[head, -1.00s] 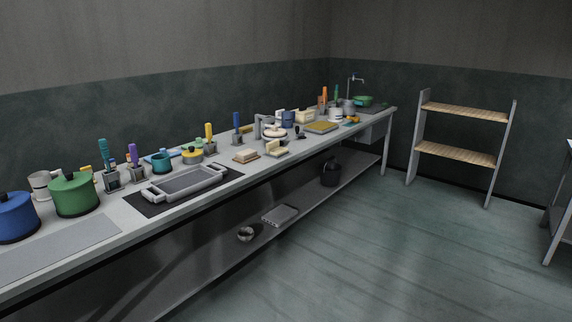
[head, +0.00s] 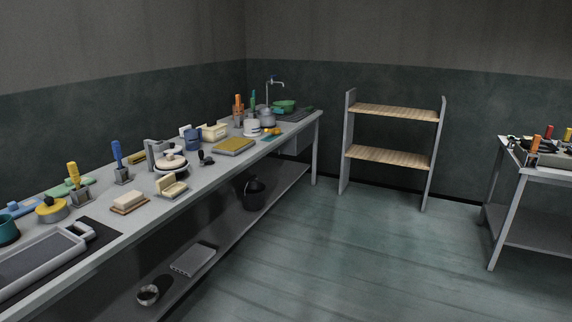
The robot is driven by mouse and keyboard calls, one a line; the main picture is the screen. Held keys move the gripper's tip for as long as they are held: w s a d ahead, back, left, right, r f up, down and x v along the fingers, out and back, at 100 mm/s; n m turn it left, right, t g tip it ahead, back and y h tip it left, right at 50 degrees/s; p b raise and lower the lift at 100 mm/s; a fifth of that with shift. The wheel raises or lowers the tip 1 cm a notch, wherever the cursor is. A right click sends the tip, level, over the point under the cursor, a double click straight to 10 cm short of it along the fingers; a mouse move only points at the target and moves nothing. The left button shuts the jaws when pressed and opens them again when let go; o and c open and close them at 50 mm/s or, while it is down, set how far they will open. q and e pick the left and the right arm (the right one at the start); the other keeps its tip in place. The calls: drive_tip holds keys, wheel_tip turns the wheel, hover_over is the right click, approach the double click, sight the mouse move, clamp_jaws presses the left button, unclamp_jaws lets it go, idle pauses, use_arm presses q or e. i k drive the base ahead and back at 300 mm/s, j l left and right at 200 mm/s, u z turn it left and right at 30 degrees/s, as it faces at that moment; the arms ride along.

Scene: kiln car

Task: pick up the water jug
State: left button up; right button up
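I cannot pick out a water jug for certain in the head view. A blue mug-like vessel (head: 193,140) stands on the long counter behind a white lidded dish (head: 171,160). A white pot (head: 252,128) and a grey pot (head: 267,118) stand farther along, near the tap. A black bucket (head: 254,192) stands on the lower shelf. Neither of my grippers is in view.
The long counter (head: 110,215) runs along the left wall, crowded with tools and dishes. A shelf rack (head: 392,112) stands at the back wall. A second table (head: 540,172) with several tools is at the right. The floor between is clear.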

sight(193, 137)
drive_tip(key=i, duration=1.5)
drive_tip(key=i+u, duration=0.25)
drive_tip(key=i, duration=0.2)
drive_tip(key=i+l+u, duration=0.25)
drive_tip(key=i, duration=0.2)
drive_tip(key=i+l+u, duration=0.2)
drive_tip(key=i, duration=0.25)
drive_tip(key=i+l+u, duration=0.85)
